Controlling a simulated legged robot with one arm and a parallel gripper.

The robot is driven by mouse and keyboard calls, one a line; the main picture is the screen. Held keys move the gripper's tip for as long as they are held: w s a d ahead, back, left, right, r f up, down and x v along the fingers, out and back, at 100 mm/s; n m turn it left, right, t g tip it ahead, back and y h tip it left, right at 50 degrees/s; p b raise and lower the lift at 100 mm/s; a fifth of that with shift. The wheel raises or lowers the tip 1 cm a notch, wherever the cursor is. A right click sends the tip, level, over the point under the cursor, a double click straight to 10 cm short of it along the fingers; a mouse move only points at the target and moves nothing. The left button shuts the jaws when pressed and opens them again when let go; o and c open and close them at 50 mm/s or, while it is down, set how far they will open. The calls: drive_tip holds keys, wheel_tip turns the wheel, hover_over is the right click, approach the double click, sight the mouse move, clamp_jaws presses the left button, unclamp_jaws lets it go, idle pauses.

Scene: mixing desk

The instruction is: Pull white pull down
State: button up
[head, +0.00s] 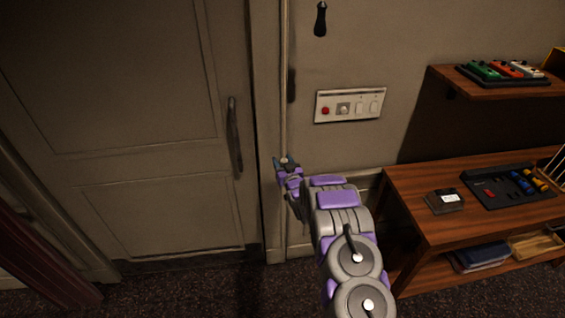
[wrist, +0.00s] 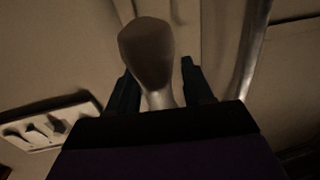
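The pull is a pale, rounded knob on a narrower neck. In the wrist view the knob (wrist: 147,48) is upright and looks grey-brown in the dim light. In the head view it is a tiny light spot (head: 284,160) in front of the wall strip beside the door. My gripper (head: 286,163) is at the knob, with its two dark fingers (wrist: 160,88) apart on either side of the neck. A narrow gap shows by the right finger; contact on the left is unclear. The lower neck is hidden by my gripper's body.
A closed door (head: 150,130) with a dark vertical handle (head: 235,137) is at left. A wall switch panel (head: 350,105) with a red button is right of the knob. A black handle (head: 320,19) hangs above. A wooden desk (head: 420,185) and shelf (head: 500,92) stand at right.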

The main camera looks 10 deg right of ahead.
drive_tip(key=s+d, duration=0.2)
drive_tip(key=s, duration=1.5)
drive_tip(key=shift+d, duration=0.35)
